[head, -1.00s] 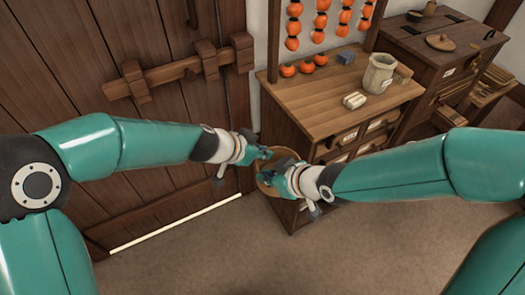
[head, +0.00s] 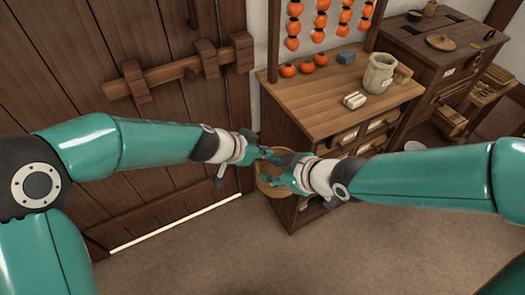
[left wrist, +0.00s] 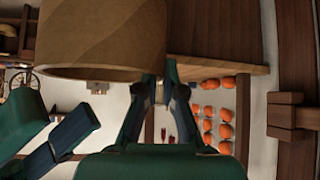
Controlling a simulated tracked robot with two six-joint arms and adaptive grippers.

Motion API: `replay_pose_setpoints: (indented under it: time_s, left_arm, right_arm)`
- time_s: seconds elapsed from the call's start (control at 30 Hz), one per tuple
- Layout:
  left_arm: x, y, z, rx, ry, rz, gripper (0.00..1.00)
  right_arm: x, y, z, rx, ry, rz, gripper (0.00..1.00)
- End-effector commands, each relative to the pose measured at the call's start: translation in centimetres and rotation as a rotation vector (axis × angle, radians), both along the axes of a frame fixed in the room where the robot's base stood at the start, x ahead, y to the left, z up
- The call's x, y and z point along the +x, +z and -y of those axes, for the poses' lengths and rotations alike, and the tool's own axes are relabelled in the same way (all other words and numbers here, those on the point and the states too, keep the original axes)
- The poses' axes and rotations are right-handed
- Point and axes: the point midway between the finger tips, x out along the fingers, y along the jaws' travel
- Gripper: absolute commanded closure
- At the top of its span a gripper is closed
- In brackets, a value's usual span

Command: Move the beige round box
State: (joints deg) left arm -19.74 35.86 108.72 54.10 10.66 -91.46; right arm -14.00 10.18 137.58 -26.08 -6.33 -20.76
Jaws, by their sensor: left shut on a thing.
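The beige round box (head: 268,187) is held in front of the wooden cabinet and is largely hidden by my grippers in the head view. In the left wrist view the box (left wrist: 105,45) fills the upper left, close up. My left gripper (head: 268,154) is shut on its wall, and its fingers (left wrist: 160,88) reach the box's edge in the wrist view. My right gripper (head: 284,170) is close beside the box, with its fingers apart. It shows at the lower left of the wrist view (left wrist: 55,135), with no clear contact with the box.
The cabinet top (head: 325,92) holds a beige jar (head: 379,73), a pale bundle (head: 355,100), a blue block (head: 346,57) and orange fruits (head: 305,67). A barred wooden door (head: 150,120) stands at left. The floor (head: 270,260) in front is clear.

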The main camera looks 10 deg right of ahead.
Motion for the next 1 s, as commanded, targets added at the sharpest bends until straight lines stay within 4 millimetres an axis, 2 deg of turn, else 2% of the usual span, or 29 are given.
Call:
replay_pose_setpoints:
  time_s: [0.03,0.2,0.33,0.43,0.53,0.77,0.87,1.0]
  left_arm:
    - [0.0,0.1,0.0,0.0,0.001,0.001,1.0]
    - [0.0,0.1,0.0,0.0,0.001,0.001,1.0]
    - [0.0,0.1,0.0,0.0,0.001,0.001,1.0]
    - [0.0,0.1,0.0,0.0,0.001,0.001,1.0]
    - [0.0,0.1,0.0,0.0,0.001,0.001,1.0]
    - [0.0,0.1,0.0,0.0,0.001,0.001,1.0]
    - [0.0,0.1,0.0,0.0,0.001,0.001,1.0]
    - [0.0,0.1,0.0,-0.001,0.0,0.001,1.0]
  right_arm:
    - [-0.3,1.1,0.5,-0.041,0.038,0.043,0.65]
    - [-1.4,3.9,2.0,-0.195,0.162,0.167,0.65]
    - [-2.3,5.6,3.3,-0.302,0.242,0.242,0.65]
    - [-3.1,6.1,4.6,-0.399,0.304,0.282,0.65]
    - [-3.6,4.4,5.8,-0.444,0.331,0.242,0.65]
    - [-4.1,-0.3,6.5,-0.396,0.287,0.089,0.65]
    - [-4.3,-2.7,6.5,-0.348,0.242,0.006,0.65]
    - [-4.7,-6.9,6.3,-0.245,0.131,-0.146,0.65]
